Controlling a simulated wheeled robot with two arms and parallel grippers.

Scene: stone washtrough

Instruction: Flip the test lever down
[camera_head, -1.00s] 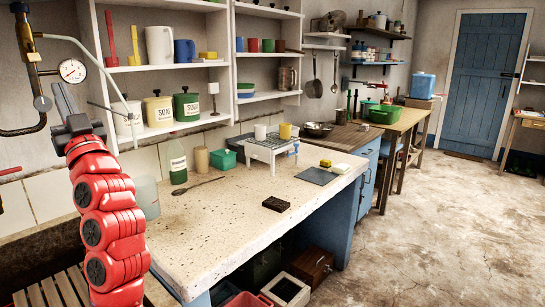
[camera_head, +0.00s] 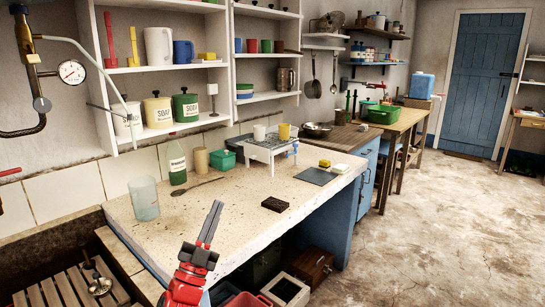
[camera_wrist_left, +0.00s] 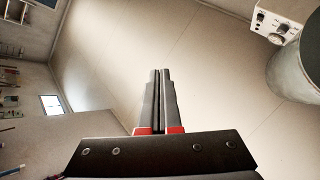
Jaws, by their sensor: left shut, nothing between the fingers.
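My left gripper (camera_head: 217,204) is shut and empty. A white box with round dials or knobs (camera_wrist_left: 274,20) shows at the top right of that view, apart from the fingers. I cannot make out a test lever on it, nor tell for certain which part in the head view is the test lever. My right gripper is not in view.
Brass pipework (camera_head: 24,45) with a pressure gauge (camera_head: 72,72) and a hose is on the left wall. A clear beaker (camera_head: 145,198), a bottle (camera_head: 176,162) and a dark brush or block (camera_head: 274,204) stand on the stone counter (camera_head: 215,218). A large grey cylinder (camera_wrist_left: 297,65) shows in the wrist view.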

